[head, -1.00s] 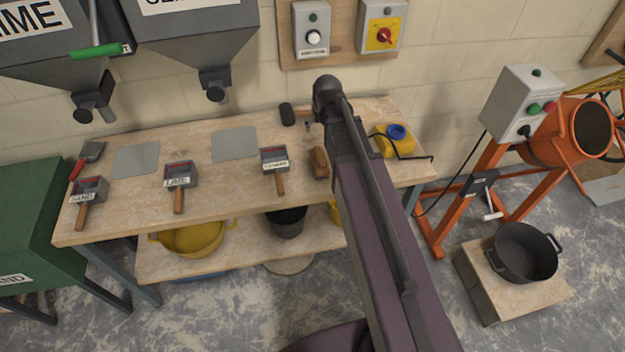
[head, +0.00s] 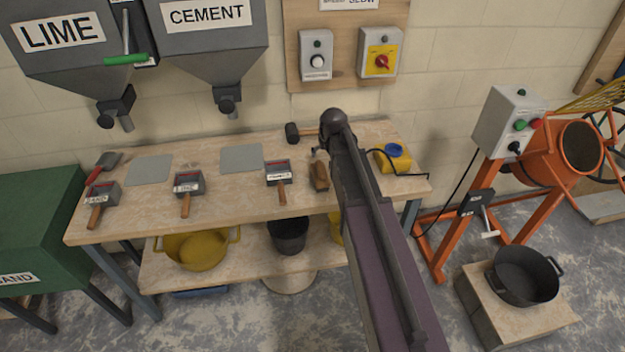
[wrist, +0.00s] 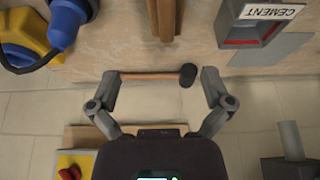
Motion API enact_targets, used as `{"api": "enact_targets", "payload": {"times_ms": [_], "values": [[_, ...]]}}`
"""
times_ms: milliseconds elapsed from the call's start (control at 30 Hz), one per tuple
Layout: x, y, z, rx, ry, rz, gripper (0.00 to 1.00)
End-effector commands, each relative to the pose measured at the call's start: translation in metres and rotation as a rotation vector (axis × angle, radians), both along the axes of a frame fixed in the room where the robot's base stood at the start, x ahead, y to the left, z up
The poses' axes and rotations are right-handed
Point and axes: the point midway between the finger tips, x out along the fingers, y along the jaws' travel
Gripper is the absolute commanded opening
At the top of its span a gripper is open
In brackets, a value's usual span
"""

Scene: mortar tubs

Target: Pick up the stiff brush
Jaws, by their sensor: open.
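The stiff brush appears to be the brown wooden block (head: 319,177) on the workbench, just left of my arm in the head view. In the wrist view a brown wooden piece (wrist: 166,22), probably the same brush, shows at the top middle, partly cut off by the frame edge. My gripper (wrist: 160,80) is open with its fingers wide apart and nothing held. It is over the back edge of the bench, with a mallet (wrist: 150,76) showing between the fingers. In the head view my arm hides most of the gripper.
The mallet's black head (head: 292,133) lies at the bench's back. A yellow tool with a blue cap (head: 394,158) and a black hose is to the right. Labelled scoops, such as cement (head: 278,173), stand left. Hoppers (head: 210,45) and a switch board (head: 347,50) are behind.

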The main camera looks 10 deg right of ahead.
Motion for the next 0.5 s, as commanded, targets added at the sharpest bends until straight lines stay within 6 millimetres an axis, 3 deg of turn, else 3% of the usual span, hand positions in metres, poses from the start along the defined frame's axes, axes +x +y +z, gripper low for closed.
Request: {"api": "enact_targets", "payload": {"times_ms": [267,500], "values": [[0.001,0.013,-0.003,0.000,0.000,0.015,1.00],[0.007,0.017,-0.017,0.001,0.001,0.020,1.00]]}}
